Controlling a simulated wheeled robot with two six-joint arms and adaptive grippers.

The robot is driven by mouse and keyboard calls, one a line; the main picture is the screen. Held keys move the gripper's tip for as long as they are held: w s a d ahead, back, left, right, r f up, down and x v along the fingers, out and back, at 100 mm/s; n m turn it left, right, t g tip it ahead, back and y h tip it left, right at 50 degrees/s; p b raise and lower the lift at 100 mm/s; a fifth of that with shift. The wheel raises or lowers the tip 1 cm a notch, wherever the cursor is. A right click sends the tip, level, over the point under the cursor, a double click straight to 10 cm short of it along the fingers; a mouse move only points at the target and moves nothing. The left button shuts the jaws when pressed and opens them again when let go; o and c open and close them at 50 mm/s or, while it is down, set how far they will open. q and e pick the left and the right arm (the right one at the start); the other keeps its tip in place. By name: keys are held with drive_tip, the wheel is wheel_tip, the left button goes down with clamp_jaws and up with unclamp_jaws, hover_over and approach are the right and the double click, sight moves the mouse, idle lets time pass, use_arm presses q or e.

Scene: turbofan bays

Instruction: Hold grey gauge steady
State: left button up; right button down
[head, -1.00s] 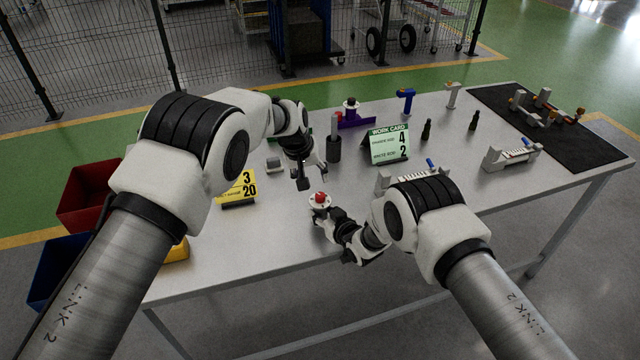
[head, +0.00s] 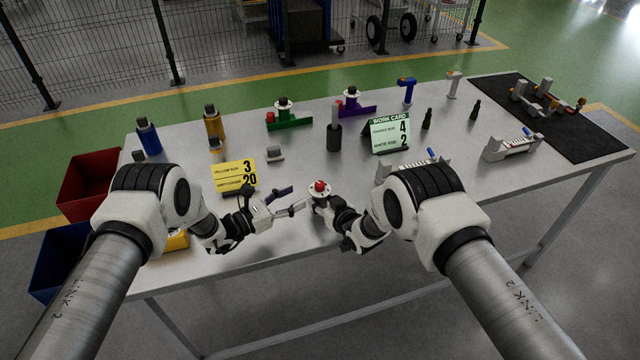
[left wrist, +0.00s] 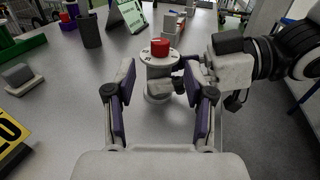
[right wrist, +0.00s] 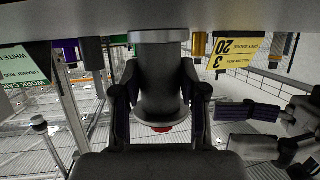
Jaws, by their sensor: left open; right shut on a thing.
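The grey gauge (head: 319,198), a short grey cylinder with a pale disc and red knob on top, stands upright near the table's front edge. My right gripper (head: 327,211) is shut on its body, seen in the right wrist view (right wrist: 157,85). My left gripper (head: 297,198) is open and empty, low over the table just left of the gauge. In the left wrist view the gauge (left wrist: 158,70) shows ahead between the open fingers, apparently just beyond their tips. Part of its body is hidden by the right gripper.
A yellow card (head: 234,175) stands behind my left gripper, with a small grey block (head: 275,154) nearby. A dark cylinder (head: 334,137) and green work card (head: 391,135) stand behind the gauge. Blue (head: 148,137) and yellow (head: 213,122) bottles stand back left.

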sight(316, 187)
use_arm(q)
drive_tip(key=x, duration=0.9)
drive_tip(key=shift+d, duration=0.2)
clamp_jaws()
